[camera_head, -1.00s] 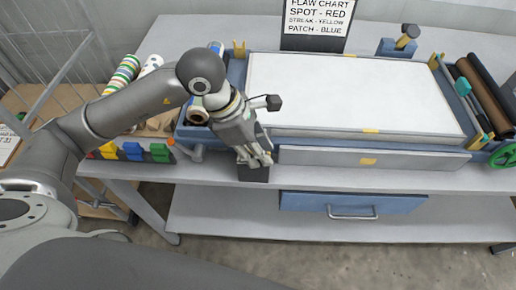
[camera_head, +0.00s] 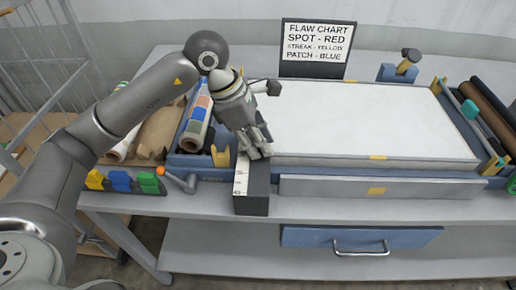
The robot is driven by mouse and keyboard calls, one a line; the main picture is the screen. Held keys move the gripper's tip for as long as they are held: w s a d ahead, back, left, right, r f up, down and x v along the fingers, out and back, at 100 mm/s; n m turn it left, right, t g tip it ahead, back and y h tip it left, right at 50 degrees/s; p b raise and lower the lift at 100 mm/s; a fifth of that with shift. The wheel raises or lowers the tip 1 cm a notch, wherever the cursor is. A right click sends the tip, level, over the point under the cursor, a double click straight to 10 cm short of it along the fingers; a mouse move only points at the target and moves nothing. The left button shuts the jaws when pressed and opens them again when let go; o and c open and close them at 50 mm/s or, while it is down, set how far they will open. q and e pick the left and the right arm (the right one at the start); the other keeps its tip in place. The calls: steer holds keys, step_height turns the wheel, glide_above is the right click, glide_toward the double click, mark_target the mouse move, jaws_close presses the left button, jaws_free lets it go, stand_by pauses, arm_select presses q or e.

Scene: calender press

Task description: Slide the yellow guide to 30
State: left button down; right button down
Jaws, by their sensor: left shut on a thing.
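My left gripper (camera_head: 259,153) is shut and points down at the back end of a dark block (camera_head: 252,200) at the front left of the press. The yellow guide itself does not show clearly; the fingers and hand hide what they hold. A white scale strip (camera_head: 240,181) with small numbers runs along the block's left side. Its numbers are too small to read surely, and the fingers are at its far end. My right gripper is not in view.
A yellow bracket (camera_head: 221,157) stands just left of the hand. The white press bed (camera_head: 360,118) lies to the right. A striped roll (camera_head: 196,122) and a row of coloured clips (camera_head: 121,181) are to the left. A blue drawer (camera_head: 360,238) hangs below the table.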

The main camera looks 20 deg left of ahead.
arm_select(q)
steer(key=c, duration=1.4)
jaws_free()
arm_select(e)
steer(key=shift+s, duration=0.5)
arm_select(q)
steer(key=shift+o, duration=0.2)
steer(key=v, duration=1.2)
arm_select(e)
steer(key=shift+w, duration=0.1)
arm_select(q)
steer(key=shift+s, duration=0.1)
